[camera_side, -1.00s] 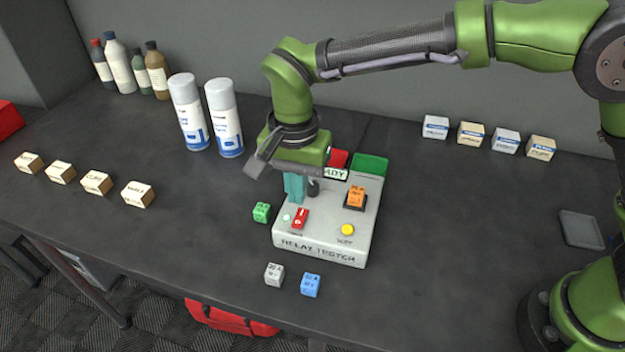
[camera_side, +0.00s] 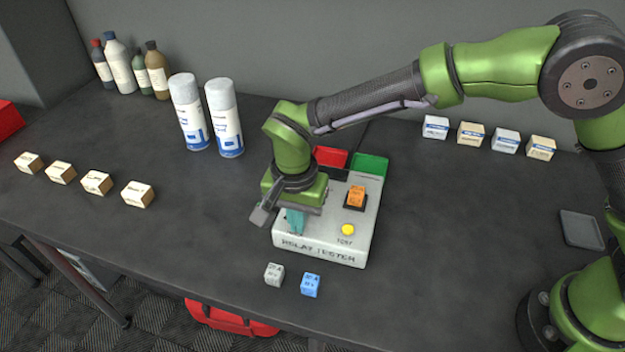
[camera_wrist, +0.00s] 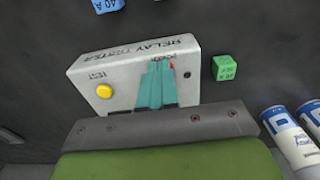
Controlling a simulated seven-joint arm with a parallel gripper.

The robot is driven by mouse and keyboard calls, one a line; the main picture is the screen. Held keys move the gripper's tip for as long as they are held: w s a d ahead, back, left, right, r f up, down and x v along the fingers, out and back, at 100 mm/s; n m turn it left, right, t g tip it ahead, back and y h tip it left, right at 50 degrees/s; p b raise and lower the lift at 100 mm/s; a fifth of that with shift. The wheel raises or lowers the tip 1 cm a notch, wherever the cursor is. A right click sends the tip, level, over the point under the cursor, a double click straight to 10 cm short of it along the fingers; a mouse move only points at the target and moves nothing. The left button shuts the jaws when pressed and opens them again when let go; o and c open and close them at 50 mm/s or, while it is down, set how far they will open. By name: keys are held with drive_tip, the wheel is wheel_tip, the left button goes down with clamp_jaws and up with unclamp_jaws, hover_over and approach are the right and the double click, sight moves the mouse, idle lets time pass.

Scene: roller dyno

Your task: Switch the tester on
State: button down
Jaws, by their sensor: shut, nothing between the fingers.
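The relay tester (camera_side: 325,249) is a pale grey box on the dark bench, also in the wrist view (camera_wrist: 95,70). Its red rocker switch (camera_wrist: 172,67) shows only as a sliver beside my fingertips; the rest is hidden. My gripper (camera_side: 295,230) is shut and empty, its teal fingers pointing down at the switch area. In the wrist view my fingers (camera_wrist: 156,70) overlap the switch and its label; whether they touch it I cannot tell. The yellow TEST button (camera_side: 348,229) is to the right. The tester's display (camera_side: 337,174) looks dark.
An orange relay block (camera_side: 356,196) sits in the tester's socket. Red (camera_side: 330,156) and green (camera_side: 370,167) trays stand behind. Grey (camera_side: 274,274) and blue (camera_side: 311,285) blocks lie in front; a green block (camera_wrist: 225,67) lies beside the tester. Spray cans (camera_side: 225,118) stand left.

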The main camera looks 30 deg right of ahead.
drive_tip(key=shift+r, duration=0.1)
drive_tip(key=shift+r, duration=0.7)
drive_tip(key=shift+r, duration=0.1)
wheel_tip(320, 180, up, 14)
drive_tip(key=s+a, duration=0.2)
drive_tip(key=shift+f, duration=0.2)
idle(0.3)
